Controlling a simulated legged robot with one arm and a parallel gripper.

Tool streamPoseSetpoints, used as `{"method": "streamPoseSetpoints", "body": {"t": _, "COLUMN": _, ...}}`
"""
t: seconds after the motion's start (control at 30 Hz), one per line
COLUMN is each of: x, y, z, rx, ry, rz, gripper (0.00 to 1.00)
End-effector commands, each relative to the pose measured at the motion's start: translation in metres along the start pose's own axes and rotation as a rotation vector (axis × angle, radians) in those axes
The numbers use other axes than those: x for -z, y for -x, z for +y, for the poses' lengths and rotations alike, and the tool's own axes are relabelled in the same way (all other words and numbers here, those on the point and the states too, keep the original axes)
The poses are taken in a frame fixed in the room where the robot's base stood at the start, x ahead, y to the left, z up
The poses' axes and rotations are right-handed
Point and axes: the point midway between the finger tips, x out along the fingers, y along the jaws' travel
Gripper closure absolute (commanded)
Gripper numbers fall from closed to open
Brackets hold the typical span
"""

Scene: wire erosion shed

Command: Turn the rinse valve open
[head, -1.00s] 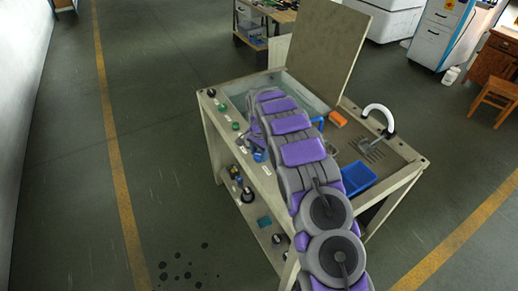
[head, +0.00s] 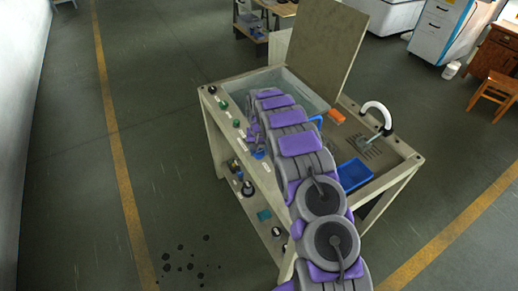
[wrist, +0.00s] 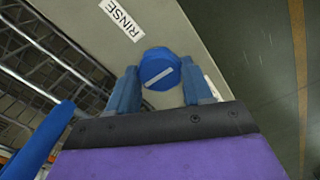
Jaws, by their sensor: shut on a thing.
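The rinse valve is a round blue knob (wrist: 160,69) on the beige panel of the bench, with a white line across its face. In the wrist view the line is tilted, its right end higher. A white label reading RINSE (wrist: 122,18) is on the panel beside it. My gripper (wrist: 162,88) has its two blue fingers on either side of the knob and is shut on it. In the head view my arm hides most of the knob and gripper.
The bench (head: 222,130) has a sink basin, a raised lid (head: 325,45), a white curved tap (head: 377,110), an orange block (head: 337,116) and a blue tray (head: 355,173).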

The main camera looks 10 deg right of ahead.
Motion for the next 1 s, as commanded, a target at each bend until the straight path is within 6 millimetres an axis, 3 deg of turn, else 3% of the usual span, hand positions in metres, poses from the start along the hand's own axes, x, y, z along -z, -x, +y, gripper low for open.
{"method": "streamPoseSetpoints", "body": {"t": 0.6, "x": 0.0038, "y": 0.0032, "z": -0.0012, "rx": 0.002, "ry": 0.041, "rz": 0.013, "gripper": 0.80}}
{"method": "streamPoseSetpoints", "body": {"t": 0.63, "x": 0.0038, "y": 0.0032, "z": -0.0012, "rx": 0.002, "ry": 0.041, "rz": 0.013, "gripper": 0.48}}
{"method": "streamPoseSetpoints", "body": {"t": 0.87, "x": 0.0019, "y": 0.0021, "z": -0.0007, "rx": 0.001, "ry": 0.040, "rz": 0.008, "gripper": 0.26}}
{"method": "streamPoseSetpoints", "body": {"t": 1.0, "x": 0.0011, "y": 0.0015, "z": -0.0004, "rx": 0.001, "ry": 0.040, "rz": 0.005, "gripper": 0.24}}
